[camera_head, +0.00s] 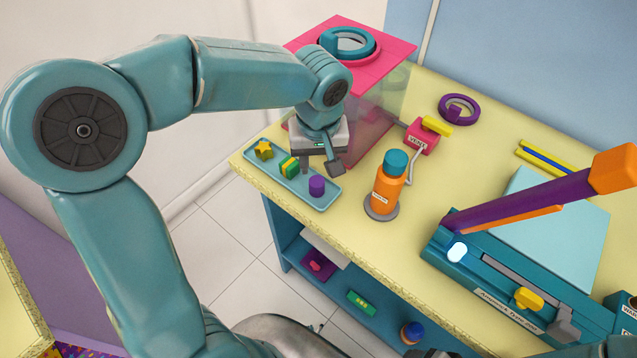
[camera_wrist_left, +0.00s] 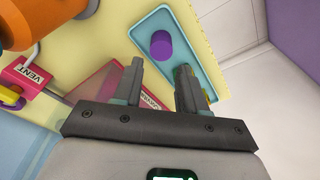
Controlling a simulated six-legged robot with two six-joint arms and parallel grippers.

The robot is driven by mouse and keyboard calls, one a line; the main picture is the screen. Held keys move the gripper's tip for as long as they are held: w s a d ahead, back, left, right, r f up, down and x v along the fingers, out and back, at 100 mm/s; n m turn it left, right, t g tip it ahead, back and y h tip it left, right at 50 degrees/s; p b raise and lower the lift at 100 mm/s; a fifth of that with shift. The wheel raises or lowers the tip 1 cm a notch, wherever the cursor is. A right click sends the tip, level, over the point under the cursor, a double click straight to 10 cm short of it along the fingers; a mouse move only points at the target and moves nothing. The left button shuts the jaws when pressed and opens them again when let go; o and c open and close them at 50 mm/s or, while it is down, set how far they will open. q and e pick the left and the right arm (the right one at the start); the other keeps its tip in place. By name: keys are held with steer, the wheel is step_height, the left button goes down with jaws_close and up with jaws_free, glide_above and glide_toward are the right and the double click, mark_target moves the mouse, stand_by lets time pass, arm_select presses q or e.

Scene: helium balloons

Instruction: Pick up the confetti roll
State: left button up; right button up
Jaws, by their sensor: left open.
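A short purple cylinder, which looks like the confetti roll (camera_head: 317,185), stands at the near right end of a light blue tray (camera_head: 322,203) on the yellow table. It also shows in the left wrist view (camera_wrist_left: 161,45), just beyond the fingertips and roughly in line with the gap between them. My left gripper (camera_head: 321,168) is above the tray, open and empty, its fingers pointing down; its fingertips show in the left wrist view (camera_wrist_left: 160,67). No contact with the roll shows. My right gripper is not in view.
A green-and-yellow block (camera_head: 289,167) and a yellow star (camera_head: 264,150) share the tray. An orange bottle (camera_head: 386,192) stands close to its right. A pink-topped clear box (camera_head: 380,110) is behind the gripper. A teal machine (camera_head: 500,290) with a purple lever is at right.

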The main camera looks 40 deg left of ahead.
mark_target(317, 182)
arm_select(q)
step_height(317, 182, down, 3)
steer(key=shift+s+r, duration=0.15)
steer(key=shift+r, duration=0.05)
steer(key=shift+w+a+f, duration=0.1)
steer(key=shift+w+f, duration=0.05)
steer(key=shift+f, duration=0.7)
steer(key=shift+w+a+f, duration=0.1)
steer(key=shift+f, duration=0.8)
steer(key=shift+w+a+f, duration=0.1)
steer(key=shift+w+f, duration=0.05)
steer(key=shift+f, duration=0.7)
steer(key=c, duration=0.7)
